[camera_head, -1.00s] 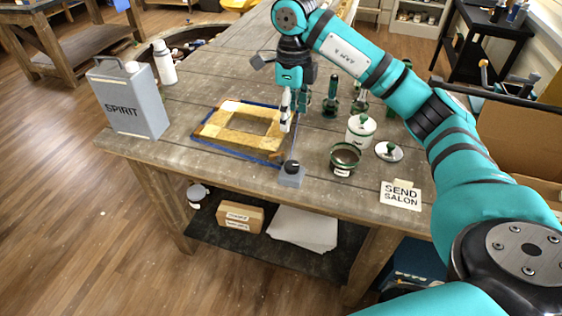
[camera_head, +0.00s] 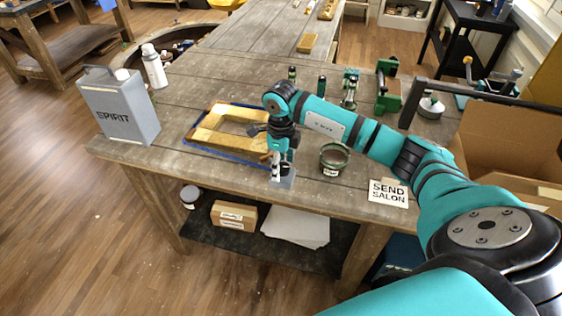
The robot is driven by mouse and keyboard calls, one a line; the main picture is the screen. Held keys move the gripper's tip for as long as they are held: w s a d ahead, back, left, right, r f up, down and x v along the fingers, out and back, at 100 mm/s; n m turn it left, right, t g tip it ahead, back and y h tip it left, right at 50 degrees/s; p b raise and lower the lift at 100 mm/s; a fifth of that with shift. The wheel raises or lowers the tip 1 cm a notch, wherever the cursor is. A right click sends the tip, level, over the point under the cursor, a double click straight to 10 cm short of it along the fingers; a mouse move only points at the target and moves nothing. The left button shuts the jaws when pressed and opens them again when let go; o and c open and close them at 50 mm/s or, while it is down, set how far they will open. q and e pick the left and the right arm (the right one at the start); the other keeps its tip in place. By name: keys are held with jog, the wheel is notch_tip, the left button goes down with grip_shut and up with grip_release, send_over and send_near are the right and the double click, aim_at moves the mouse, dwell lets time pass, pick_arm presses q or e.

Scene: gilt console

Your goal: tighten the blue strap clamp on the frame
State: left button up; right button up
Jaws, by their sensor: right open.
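A gilt frame (camera_head: 202,134) lies flat on the wooden workbench, with a blue strap (camera_head: 226,155) around its outer edge. The grey clamp block (camera_head: 288,183) sits at the frame's near right corner, close to the bench's front edge. My right gripper (camera_head: 275,170) is over the clamp block, pointing down, with its jaws open. It hides the black knob on top of the block, and I cannot tell whether the fingers touch it. My right arm also covers the frame's right corner. My left gripper is not in view.
Green tools (camera_head: 387,85) stand behind my arm, a cardboard box (camera_head: 500,140) at right.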

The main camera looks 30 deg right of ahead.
jog(key=shift+c, duration=0.5)
jog(key=c, duration=1)
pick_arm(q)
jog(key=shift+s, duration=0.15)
pick_arm(e)
jog(key=shift+c, duration=0.2)
